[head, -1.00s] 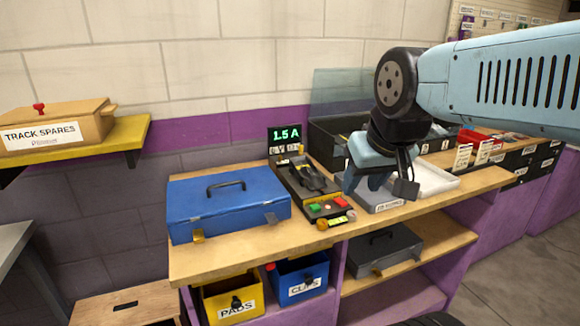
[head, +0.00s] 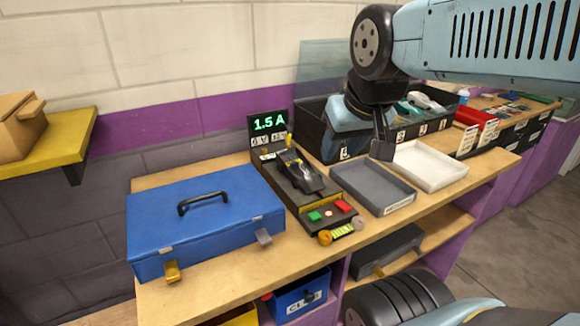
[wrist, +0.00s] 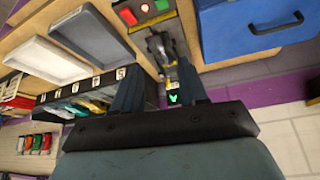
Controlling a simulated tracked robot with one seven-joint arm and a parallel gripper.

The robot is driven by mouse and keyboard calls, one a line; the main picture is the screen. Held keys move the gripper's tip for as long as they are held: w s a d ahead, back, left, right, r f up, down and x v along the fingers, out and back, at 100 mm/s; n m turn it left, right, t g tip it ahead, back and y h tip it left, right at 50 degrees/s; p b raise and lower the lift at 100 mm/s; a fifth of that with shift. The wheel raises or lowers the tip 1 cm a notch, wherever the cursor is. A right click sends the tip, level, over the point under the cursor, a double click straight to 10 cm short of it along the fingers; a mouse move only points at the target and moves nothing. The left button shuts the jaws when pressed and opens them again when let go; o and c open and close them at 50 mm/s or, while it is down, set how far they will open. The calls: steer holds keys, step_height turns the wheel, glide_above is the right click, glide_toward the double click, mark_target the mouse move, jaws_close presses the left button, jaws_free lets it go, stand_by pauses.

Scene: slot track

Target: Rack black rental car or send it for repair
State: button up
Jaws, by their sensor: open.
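The black car (head: 305,177) sits on the dark test stand (head: 283,195), under a display (head: 268,124) that reads 1.5 A in green. It also shows in the wrist view (wrist: 161,47), beyond and between the fingertips. My gripper (head: 362,140) is open and empty, raised near the front of the black slotted rack (head: 330,148), right of the car. In the wrist view my gripper (wrist: 158,88) has its two fingers well apart. The rack holds cars, with a white and green one (head: 422,103) visible. A grey tray (head: 372,187) and a white tray (head: 430,166) are empty.
A blue toolbox (head: 205,218) stands left of the test stand, its handle up. Green and red buttons (head: 328,212) are at the stand's front. A clear panel (head: 325,70) rises behind the rack. A yellow shelf (head: 50,145) juts out at the left.

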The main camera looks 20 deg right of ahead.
steer(key=o, duration=0.3)
steer(key=shift+w+r, duration=0.1)
steer(key=shift+o, duration=0.7)
steer(key=shift+w, duration=0.35)
steer(key=o, duration=0.6)
steer(key=w+g, duration=0.1)
steer(key=w, duration=0.5)
steer(key=w+n+g, duration=0.1)
steer(key=w, duration=0.2)
steer(key=shift+a+r+g, duration=0.2)
steer(key=shift+r+g, duration=0.1)
steer(key=shift+o, duration=0.2)
steer(key=n+g, duration=0.1)
steer(key=g, duration=0.2)
glide_toward(298, 162)
step_height(298, 162, down, 11)
steer(key=shift+w+f, duration=0.1)
